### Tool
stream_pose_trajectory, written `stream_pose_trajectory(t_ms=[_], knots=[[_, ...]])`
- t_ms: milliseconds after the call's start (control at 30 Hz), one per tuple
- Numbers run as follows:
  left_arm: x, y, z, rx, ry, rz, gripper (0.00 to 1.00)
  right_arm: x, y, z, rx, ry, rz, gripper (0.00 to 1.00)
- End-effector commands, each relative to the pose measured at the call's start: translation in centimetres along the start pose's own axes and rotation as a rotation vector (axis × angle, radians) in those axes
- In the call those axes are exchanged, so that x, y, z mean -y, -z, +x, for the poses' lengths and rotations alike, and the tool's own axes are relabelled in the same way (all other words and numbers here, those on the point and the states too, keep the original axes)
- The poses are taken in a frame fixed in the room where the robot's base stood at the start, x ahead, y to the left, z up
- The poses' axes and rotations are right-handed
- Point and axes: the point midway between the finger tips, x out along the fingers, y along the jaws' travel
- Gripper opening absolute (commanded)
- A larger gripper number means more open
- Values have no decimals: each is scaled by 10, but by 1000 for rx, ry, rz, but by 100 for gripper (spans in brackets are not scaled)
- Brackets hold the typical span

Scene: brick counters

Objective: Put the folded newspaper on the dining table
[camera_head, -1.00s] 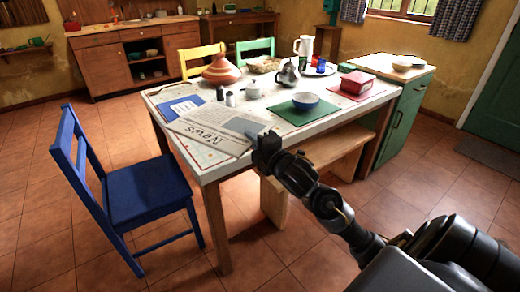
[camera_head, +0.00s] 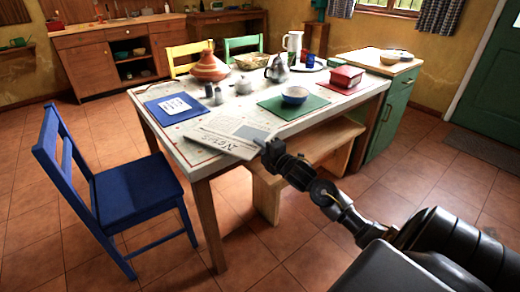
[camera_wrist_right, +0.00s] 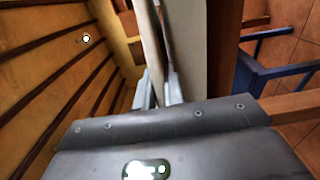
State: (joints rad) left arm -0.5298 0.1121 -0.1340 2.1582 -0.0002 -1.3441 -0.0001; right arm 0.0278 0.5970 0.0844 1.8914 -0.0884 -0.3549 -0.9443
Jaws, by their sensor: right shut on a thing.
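The folded newspaper (camera_head: 228,134) is pale grey with "News" printed on it. It is over the near edge of the dining table (camera_head: 178,150), part of it reaching past that edge. My right gripper (camera_head: 268,146) is shut on its near right edge, just outside the table. In the right wrist view the newspaper (camera_wrist_right: 152,40) shows nearly edge-on between the fingertips (camera_wrist_right: 160,90), on the upper side of the pale table edge (camera_wrist_right: 192,45). I cannot tell whether it touches the tabletop. My left gripper is not in view.
A blue mat (camera_head: 160,112), grey shakers (camera_head: 218,96), a tagine (camera_head: 209,68) and a bowl on a green mat (camera_head: 270,103) are around the newspaper. A bench (camera_head: 325,142) stands under the table's right side. A blue chair (camera_head: 138,190) stands left.

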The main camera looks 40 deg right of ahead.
Motion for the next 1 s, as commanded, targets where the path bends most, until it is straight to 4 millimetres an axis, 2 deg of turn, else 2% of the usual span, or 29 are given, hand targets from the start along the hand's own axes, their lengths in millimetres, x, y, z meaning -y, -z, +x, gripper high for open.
stream_pose_trajectory(t_ms=[100, 467, 500, 667, 1000], knots=[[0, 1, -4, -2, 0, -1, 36, 8, -1, 0, 2, -4, 0, 0], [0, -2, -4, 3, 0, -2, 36, 11, 0, 0, 1, -4, -1, 0], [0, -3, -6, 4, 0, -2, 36, 12, 0, 0, 1, -2, -1, 12], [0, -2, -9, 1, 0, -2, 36, 11, 0, 0, 1, -2, -1, 32], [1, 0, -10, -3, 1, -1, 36, 7, 0, 0, 1, -3, -2, 32]])
